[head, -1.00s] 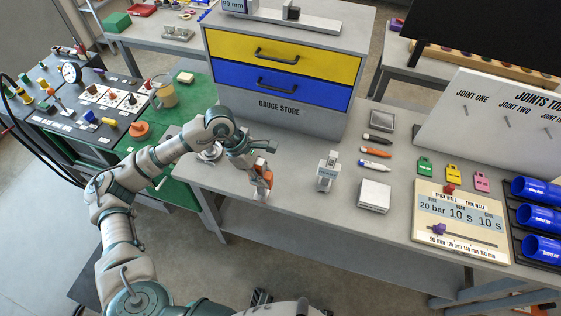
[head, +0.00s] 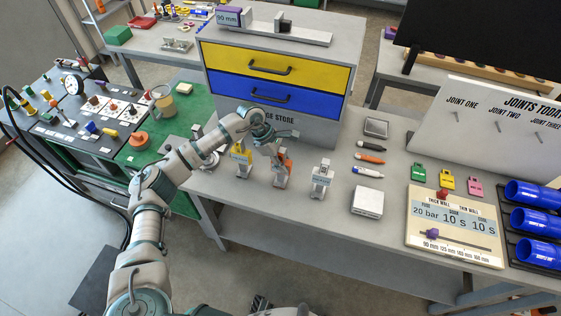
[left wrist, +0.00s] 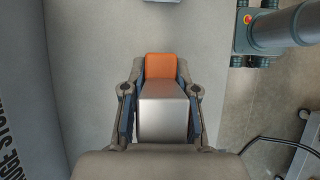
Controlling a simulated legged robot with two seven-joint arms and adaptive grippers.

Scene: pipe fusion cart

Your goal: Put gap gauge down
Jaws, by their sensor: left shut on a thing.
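The gap gauge (head: 282,171) is a grey metal block with an orange part, upright at the bench top between a yellow gauge and a grey-white gauge. Whether its base touches the bench is unclear. My left gripper (head: 276,158) is shut on it from above and behind. In the left wrist view, the gauge's orange end and grey body (left wrist: 163,112) sit between the fingers of my left gripper (left wrist: 160,98). My right gripper is not in view.
The yellow gauge (head: 241,161) stands close on the left, and the grey-white gauge (head: 321,179) on the right. The gauge store cabinet (head: 315,127) rises behind. Marker pens (head: 369,158) and a pale box (head: 367,202) lie further right. The bench's front edge is near.

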